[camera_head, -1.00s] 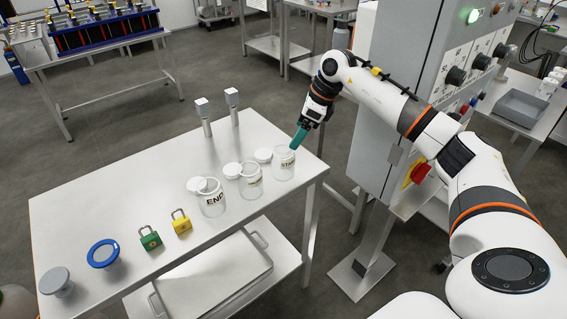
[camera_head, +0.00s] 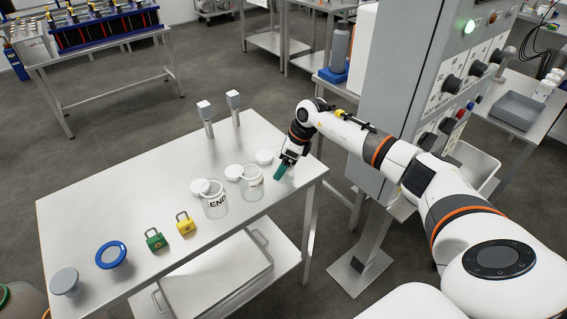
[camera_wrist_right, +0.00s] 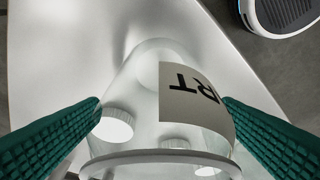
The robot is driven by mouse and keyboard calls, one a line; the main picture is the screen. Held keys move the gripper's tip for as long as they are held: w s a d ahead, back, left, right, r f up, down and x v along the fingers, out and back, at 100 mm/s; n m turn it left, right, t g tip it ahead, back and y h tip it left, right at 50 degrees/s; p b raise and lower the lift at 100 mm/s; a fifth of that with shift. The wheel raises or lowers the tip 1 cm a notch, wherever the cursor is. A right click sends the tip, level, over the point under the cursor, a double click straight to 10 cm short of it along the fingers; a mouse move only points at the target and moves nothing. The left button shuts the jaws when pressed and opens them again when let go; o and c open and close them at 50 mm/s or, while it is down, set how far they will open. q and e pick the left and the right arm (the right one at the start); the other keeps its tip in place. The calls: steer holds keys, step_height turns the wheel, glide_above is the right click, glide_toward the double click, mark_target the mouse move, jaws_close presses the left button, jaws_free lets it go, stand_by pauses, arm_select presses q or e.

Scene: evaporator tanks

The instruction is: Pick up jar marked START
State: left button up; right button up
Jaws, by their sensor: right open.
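The START jar is clear glass with a white label (camera_wrist_right: 190,100) reading "RT" in the right wrist view, its rim near the bottom edge. My right gripper (camera_wrist_right: 162,102), with green ridged fingers, is open with one finger on each side of the jar; I cannot tell whether they touch it. In the head view my right gripper (camera_head: 281,172) is at the right end of the steel table and hides most of this jar. My left gripper is not in view.
The END jar (camera_head: 215,206) and another jar (camera_head: 252,189) stand left of the gripper, with white lids (camera_head: 264,157) behind. Yellow (camera_head: 185,224) and green (camera_head: 155,240) padlocks lie further left on the steel table (camera_head: 110,210). A grey control cabinet (camera_head: 400,90) stands close on the right.

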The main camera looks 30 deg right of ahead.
steer(key=c, duration=1.1)
steer(key=shift+c, duration=0.2)
